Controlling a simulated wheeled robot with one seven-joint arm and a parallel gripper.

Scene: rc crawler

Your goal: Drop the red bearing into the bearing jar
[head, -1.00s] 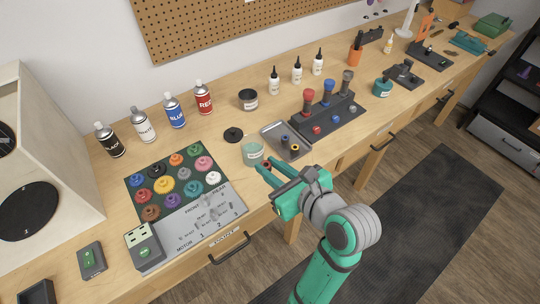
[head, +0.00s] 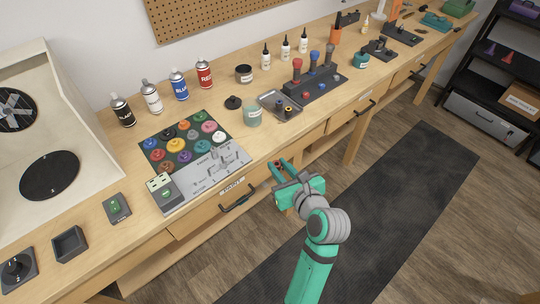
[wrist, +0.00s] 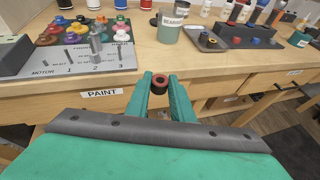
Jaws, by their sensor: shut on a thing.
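The red bearing (wrist: 160,85) is a small dark-red ring with a dark centre. My gripper (wrist: 160,86) is shut on it, one green finger on each side, near the fingertips. In the head view my gripper (head: 280,162) is in front of the bench's front edge, right of the PAINT label, with the red bearing (head: 278,164) small between its fingers. The bearing jar (head: 252,116) is a pale teal, labelled cup upright on the bench, beyond and left of my gripper. In the wrist view the jar (wrist: 168,29) stands past the bearing, apart from it.
A metal tray (head: 268,98) with small bearings lies right of the jar, and a black lid (head: 233,102) lies behind-left. The paint panel (head: 215,168) with coloured knobs is to the left. A black rack (head: 313,88) with screwdrivers stands at right. Drawer handles stick out below the bench edge.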

